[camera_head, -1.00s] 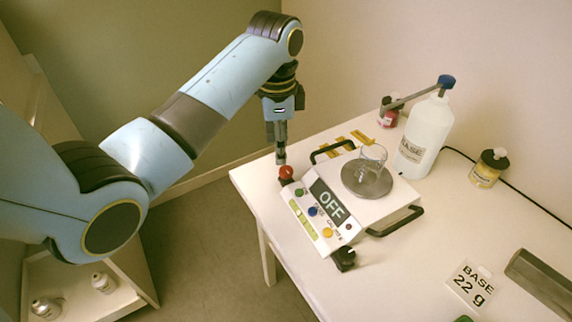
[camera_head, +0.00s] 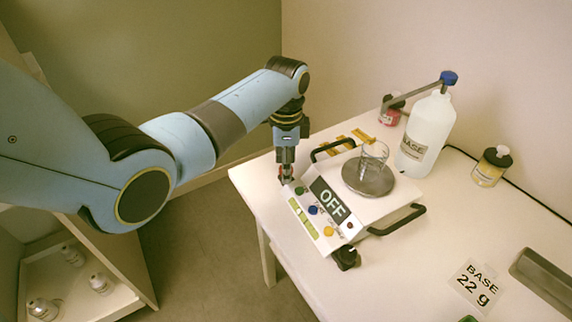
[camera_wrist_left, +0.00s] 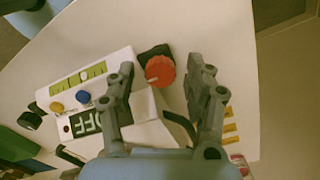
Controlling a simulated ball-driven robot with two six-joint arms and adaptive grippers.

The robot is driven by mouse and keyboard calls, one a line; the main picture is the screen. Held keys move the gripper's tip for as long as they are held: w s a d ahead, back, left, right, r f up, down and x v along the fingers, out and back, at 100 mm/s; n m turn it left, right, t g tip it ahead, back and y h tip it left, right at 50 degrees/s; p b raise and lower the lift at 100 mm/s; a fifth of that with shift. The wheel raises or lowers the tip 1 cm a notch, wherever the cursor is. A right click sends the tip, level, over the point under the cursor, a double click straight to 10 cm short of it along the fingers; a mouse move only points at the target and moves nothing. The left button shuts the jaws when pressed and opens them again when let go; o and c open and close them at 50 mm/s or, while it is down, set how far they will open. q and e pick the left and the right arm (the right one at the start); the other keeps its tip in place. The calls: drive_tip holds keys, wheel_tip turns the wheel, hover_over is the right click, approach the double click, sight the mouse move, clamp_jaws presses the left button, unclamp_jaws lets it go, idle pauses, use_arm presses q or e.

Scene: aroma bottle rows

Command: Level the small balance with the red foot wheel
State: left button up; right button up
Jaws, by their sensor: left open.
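The small balance (camera_head: 389,206) is white, with a round grey pan (camera_head: 361,185) and a slanted front panel reading OFF. The red foot wheel (camera_wrist_left: 161,71) is at its far left corner and shows in the left wrist view with a pale mark. My left gripper (camera_wrist_left: 166,72) is open, with one finger on each side of the wheel; I cannot tell whether they touch it. In the head view the gripper (camera_head: 286,178) points down over the wheel and mostly hides it. A yellow-green level strip (camera_wrist_left: 78,78) is on the panel; its bubble is not clear. My right gripper is not in view.
A glass beaker (camera_head: 373,158) stands on the pan. A black knob (camera_head: 346,257) is at the near corner. A BASE bottle (camera_head: 427,130) and a yellow-labelled jar (camera_head: 490,167) stand behind. A card reading BASE 22 g (camera_head: 474,284) lies at the right. The front left table is clear.

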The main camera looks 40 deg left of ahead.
use_arm(q)
clamp_jaws()
idle(0.3)
